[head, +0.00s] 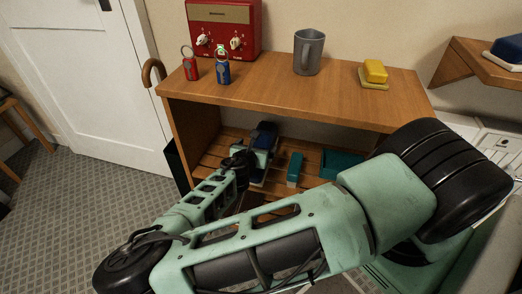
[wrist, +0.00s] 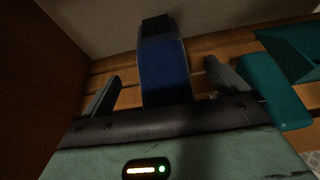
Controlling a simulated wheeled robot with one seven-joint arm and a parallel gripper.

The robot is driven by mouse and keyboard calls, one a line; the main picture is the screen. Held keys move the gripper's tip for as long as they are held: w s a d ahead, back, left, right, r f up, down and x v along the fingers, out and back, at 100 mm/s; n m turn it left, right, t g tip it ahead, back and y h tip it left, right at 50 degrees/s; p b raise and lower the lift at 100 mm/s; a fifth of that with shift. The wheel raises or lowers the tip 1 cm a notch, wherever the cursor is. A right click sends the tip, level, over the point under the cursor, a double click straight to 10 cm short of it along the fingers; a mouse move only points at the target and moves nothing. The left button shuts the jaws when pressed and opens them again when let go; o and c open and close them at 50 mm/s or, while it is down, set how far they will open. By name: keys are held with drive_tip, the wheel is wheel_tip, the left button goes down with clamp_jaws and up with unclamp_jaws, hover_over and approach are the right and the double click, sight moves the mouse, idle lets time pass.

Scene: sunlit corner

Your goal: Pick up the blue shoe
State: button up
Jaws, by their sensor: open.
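The blue shoe (head: 265,139) lies on the slatted lower shelf under the wooden bench top, partly hidden by my arm in the head view. In the wrist view the blue shoe (wrist: 164,62) points away from me, with a dark far end. My gripper (wrist: 162,78) is open, with one finger on each side of the shoe's near part. A gap shows between the shoe and each finger. The near end of the shoe is hidden behind the gripper body. In the head view my gripper (head: 246,162) reaches into the shelf, its fingers hard to make out.
A teal block-like item (head: 295,168) and a teal tray (head: 340,164) are right of the shoe on the shelf (wrist: 213,95). A side panel (wrist: 40,70) stands close on the left. The bench top (head: 270,88) overhead holds a red box, two key fobs, a grey mug and a yellow item.

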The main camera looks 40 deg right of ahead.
sight(260, 141)
drive_tip(key=x, duration=0.5)
drive_tip(key=shift+d+b, duration=0.1)
drive_tip(key=shift+b, duration=0.2)
drive_tip(key=c, duration=1.2)
drive_tip(key=shift+c, duration=0.2)
